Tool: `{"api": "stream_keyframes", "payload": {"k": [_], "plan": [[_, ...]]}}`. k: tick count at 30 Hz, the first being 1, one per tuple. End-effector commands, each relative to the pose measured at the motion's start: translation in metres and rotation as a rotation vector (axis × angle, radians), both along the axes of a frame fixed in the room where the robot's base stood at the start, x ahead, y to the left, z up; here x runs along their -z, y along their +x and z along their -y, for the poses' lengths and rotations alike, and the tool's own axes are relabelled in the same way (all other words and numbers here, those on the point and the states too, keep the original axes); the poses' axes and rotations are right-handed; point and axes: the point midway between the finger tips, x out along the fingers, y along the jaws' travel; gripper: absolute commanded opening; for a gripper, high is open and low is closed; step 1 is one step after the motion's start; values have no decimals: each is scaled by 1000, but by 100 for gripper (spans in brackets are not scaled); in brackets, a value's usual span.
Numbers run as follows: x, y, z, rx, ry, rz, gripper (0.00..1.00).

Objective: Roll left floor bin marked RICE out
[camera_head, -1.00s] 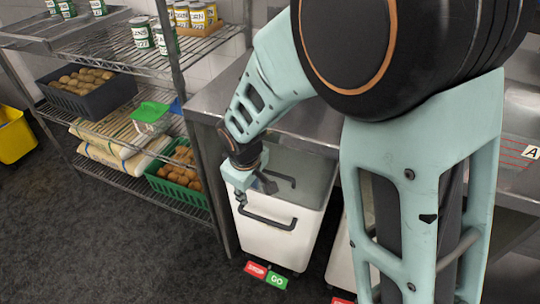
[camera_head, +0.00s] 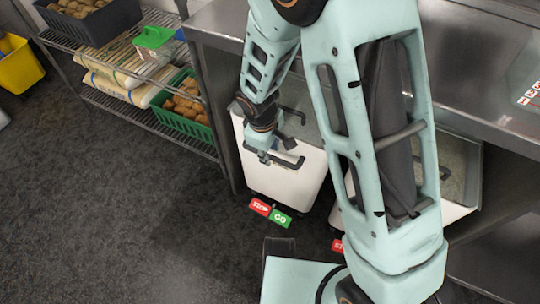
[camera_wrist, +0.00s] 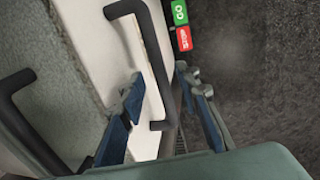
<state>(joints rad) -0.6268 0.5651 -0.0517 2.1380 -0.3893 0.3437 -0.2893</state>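The left white floor bin (camera_head: 282,185) stands under the steel counter, with its open top partly hidden by my arm. No RICE mark is readable. A black handle (camera_head: 298,163) is on its front wall, and a red STOP tag (camera_head: 260,206) and green GO tag (camera_head: 281,219) sit at its foot. My gripper (camera_head: 268,158) is at this front handle. In the wrist view, its open fingers (camera_wrist: 160,76) lie on either side of the handle bar (camera_wrist: 152,60), with gaps showing. Another black handle (camera_wrist: 14,84) shows at the left there.
A second white bin (camera_head: 455,212) stands to the right, largely behind my arm. A wire shelf (camera_head: 140,104) with a green crate (camera_head: 184,122) stands close on the left. The steel counter (camera_head: 212,28) overhangs the bins. Dark floor (camera_head: 130,220) in front is clear.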

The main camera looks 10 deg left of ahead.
Motion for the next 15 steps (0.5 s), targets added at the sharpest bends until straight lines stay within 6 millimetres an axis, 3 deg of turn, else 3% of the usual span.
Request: {"api": "stream_keyframes", "payload": {"k": [4,13,15], "plan": [[13,2,1,0,-1,0,30],[14,3,1,0,0,0,30],[14,3,1,0,0,0,25]]}}
